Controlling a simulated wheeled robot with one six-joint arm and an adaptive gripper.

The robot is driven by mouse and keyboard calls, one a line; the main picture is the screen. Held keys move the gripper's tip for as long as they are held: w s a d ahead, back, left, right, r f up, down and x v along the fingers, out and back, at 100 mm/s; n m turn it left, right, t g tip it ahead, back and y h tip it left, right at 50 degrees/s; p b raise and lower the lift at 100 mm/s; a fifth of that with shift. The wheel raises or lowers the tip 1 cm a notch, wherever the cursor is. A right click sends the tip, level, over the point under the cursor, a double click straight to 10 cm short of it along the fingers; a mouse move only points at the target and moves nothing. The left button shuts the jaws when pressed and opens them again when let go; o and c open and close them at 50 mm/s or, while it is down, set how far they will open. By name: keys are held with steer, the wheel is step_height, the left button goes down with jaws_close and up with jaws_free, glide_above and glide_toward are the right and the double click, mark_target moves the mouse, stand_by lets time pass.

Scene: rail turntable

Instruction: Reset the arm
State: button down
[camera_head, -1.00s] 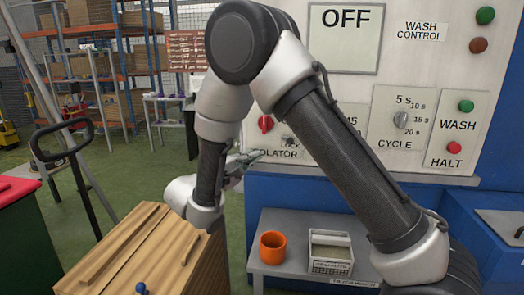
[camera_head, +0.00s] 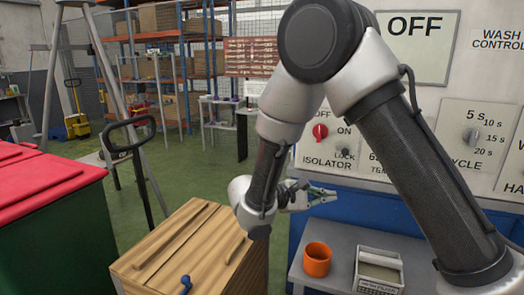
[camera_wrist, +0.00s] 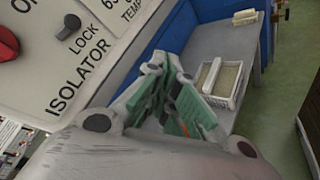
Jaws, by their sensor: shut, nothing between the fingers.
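My arm is folded in the middle of the head view, with the elbow high and the forearm hanging down. My gripper (camera_head: 322,194) points right, in front of the wash control panel (camera_head: 425,105) and above the grey side table (camera_head: 340,238). It is shut with nothing in it. In the wrist view my gripper (camera_wrist: 190,115) has green-padded fingers and hangs over the table area. The panel's isolator, with its red knob (camera_head: 320,131), is close behind it. The panel screen reads OFF.
An orange cup (camera_head: 317,260) and a white basket (camera_head: 379,271) stand on the side table. A wooden crate (camera_head: 180,245) is below my wrist. A red-lidded bin (camera_head: 45,195) is at left. Green floor lies open beyond, with shelves at the back.

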steer(key=s+d+r+m+g+y, duration=0.35)
steer(key=s+d+g+y, duration=0.4)
steer(key=s+d, duration=0.4)
steer(key=s+d+r+m+t+y, duration=0.6)
steer(key=s+r+m+t+y, duration=0.15)
steer(key=s+r, duration=0.35)
steer(key=w+a+f+n+g+h, duration=0.4)
steer(key=w+a+f+n+h, duration=0.55)
steer(key=w, duration=0.55)
steer(key=w+a+r+m+t+h, duration=0.1)
steer(key=w+a+r+t+h, duration=0.15)
steer(key=w+a+t, duration=0.35)
steer(key=w+a+r+m+t+h, duration=0.2)
steer(key=w+a+r+t, duration=0.1)
steer(key=w+a, duration=0.35)
steer(key=shift+m, duration=0.45)
steer(key=x, duration=1.1)
steer(key=shift+w+r, duration=0.1)
steer(key=shift+r, duration=0.1)
